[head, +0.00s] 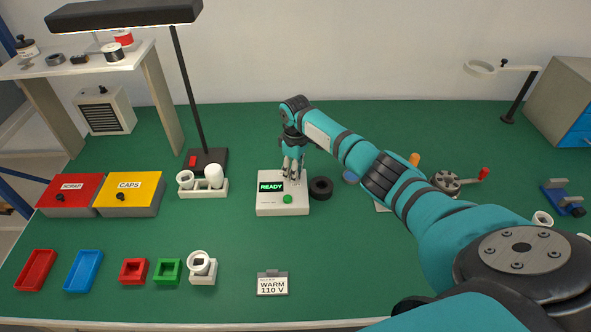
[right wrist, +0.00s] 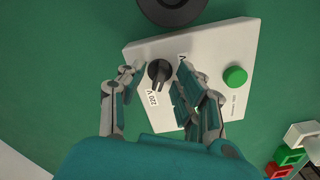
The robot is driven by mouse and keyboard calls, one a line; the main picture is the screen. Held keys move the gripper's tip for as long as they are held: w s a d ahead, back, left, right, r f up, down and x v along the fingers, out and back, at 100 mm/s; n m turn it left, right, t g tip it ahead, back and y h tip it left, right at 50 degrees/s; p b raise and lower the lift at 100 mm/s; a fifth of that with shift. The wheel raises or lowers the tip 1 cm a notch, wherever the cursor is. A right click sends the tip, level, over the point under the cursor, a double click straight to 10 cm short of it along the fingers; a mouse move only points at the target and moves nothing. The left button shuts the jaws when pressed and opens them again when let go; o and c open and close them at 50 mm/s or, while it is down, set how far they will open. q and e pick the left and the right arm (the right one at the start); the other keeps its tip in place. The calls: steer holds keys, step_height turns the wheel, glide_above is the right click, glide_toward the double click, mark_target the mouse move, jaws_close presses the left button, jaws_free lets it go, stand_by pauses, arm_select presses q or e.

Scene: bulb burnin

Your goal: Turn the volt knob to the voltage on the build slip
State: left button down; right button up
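The white tester box (head: 283,207) stands mid-table, with a lit READY display (head: 271,187) and a green button (head: 288,199). Its black volt knob (right wrist: 159,71) shows in the right wrist view, its bar lying towards a 220 V label (right wrist: 152,98). Another label by the knob is mostly hidden by a finger. My right gripper (head: 292,172) points down at the back of the box. Its fingers stand on both sides of the knob, with visible gaps. The build slip (head: 272,284) reads WARM 110 V. My left gripper is out of view.
A black ring (head: 320,188) lies right beside the box. A lamp (head: 207,160) and a white holder with bulbs (head: 203,188) stand to the left. The green mat is clear around the slip.

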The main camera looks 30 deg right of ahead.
jaws_close()
steer(key=shift+n, duration=0.4)
steer(key=n, duration=0.4)
steer(key=shift+n+p, duration=0.3)
steer(key=n, duration=0.5)
steer(key=shift+n, duration=0.3)
steer(key=n+b, duration=0.1)
steer(key=n, duration=0.5)
steer(key=n+b, duration=0.1)
steer(key=n, duration=0.5)
steer(key=shift+w+r+n, duration=0.1)
steer(key=shift+n, duration=0.3)
